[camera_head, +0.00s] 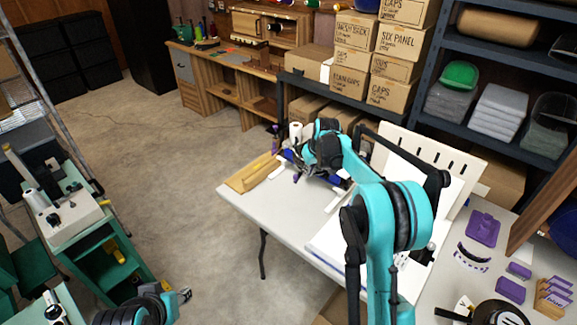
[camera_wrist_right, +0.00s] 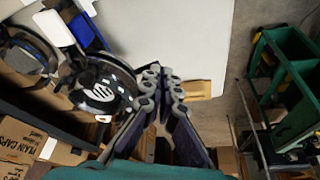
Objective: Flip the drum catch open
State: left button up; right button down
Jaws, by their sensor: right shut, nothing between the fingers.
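My right gripper (camera_wrist_right: 163,80) is shut and empty in the wrist view, its dark fingers together above the far side of the white table (camera_wrist_right: 185,35). In the head view the right gripper (camera_head: 300,160) is small and partly hidden by my teal arm. A black rounded body with a white round logo (camera_wrist_right: 97,92), perhaps the drum, is just left of the fingers in the wrist view. A gap shows between it and the fingertips. I cannot make out the catch or its position. My left gripper (camera_head: 184,295) is low at the left, away from the table; its opening is unclear.
A tan wooden piece (camera_head: 253,173) lies on the table's left end. A slotted white board (camera_head: 440,160) stands behind my right arm. Purple parts (camera_head: 484,229) lie at the right. Cap boxes (camera_head: 355,55) are stacked behind. A green cart (camera_head: 95,260) stands at the left, across open floor.

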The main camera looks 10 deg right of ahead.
jog(key=w+a+f+b, duration=0.1)
jog(key=w+f+b, duration=0.4)
jog(key=w+f, duration=0.2)
notch_tip(320, 180, down, 2)
jog(key=shift+w+a+f, duration=0.15)
jog(key=shift+a+f, duration=0.1)
dwell(0.4)
jog(key=shift+a, duration=0.1)
